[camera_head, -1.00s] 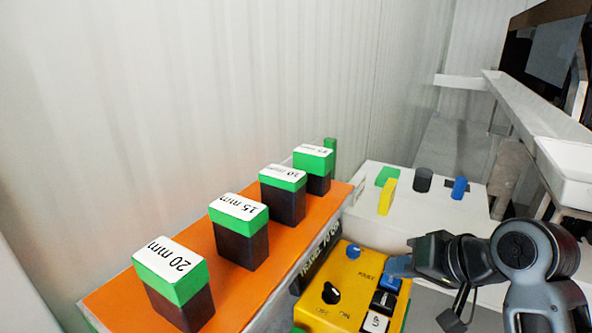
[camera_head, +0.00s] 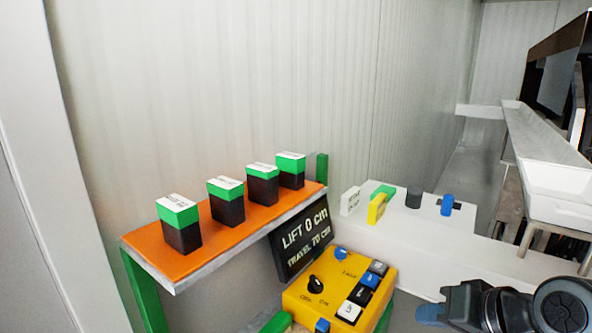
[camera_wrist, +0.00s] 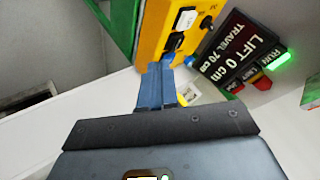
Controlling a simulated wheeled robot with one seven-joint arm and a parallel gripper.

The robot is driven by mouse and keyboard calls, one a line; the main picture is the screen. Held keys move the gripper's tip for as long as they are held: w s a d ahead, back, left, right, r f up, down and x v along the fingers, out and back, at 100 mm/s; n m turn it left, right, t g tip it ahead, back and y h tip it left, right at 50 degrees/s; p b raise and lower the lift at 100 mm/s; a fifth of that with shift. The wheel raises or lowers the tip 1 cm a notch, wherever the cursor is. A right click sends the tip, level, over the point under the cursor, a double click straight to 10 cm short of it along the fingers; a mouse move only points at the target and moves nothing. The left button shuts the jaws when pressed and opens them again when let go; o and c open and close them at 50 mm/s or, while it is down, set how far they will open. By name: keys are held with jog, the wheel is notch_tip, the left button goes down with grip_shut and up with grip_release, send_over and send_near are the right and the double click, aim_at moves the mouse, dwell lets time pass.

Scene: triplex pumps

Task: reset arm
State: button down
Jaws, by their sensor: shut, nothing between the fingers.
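My gripper (camera_head: 432,314) is at the lower right of the head view, to the right of the yellow control box and apart from it. Its blue fingers (camera_wrist: 156,86) are together and empty in the wrist view. The yellow control box (camera_head: 312,296) carries a black knob, a blue knob and several blue, black and white buttons. It also shows at the top of the wrist view (camera_wrist: 155,30). A black display (camera_head: 303,240) reads "LIFT 0 cm" and "TRAVEL 70 cm"; it shows tilted in the wrist view (camera_wrist: 238,48).
An orange shelf (camera_head: 150,246) on green posts holds several green-and-black labelled blocks. A white bench (camera_head: 410,228) behind holds yellow, green, black and blue pieces. A white ledge (camera_head: 555,180) and dark screen (camera_head: 556,75) stand at the right. A corrugated wall closes the back.

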jog(key=s+a+f+m+t+h, duration=0.1)
jog(key=s+f+t+h, duration=0.1)
jog(key=s+f, duration=0.6)
jog(key=s+a+f+t+h, duration=0.15)
jog(key=s+f, duration=0.35)
jog(key=s, duration=0.6)
jog(key=s+r+n+t, duration=0.1)
jog(key=s+r, duration=0.2)
jog(key=s, duration=0.3)
jog(key=s+d+r+n+t+b, duration=0.1)
jog(key=s+r, duration=0.2)
jog(key=s, duration=0.4)
jog(key=s+d+r+n+t+h, duration=0.1)
jog(key=s+r+n, duration=0.1)
jog(key=s, duration=0.5)
jog(key=shift+s+r, duration=0.15)
jog(key=shift+r, duration=0.5)
jog(key=shift+f, duration=0.1)
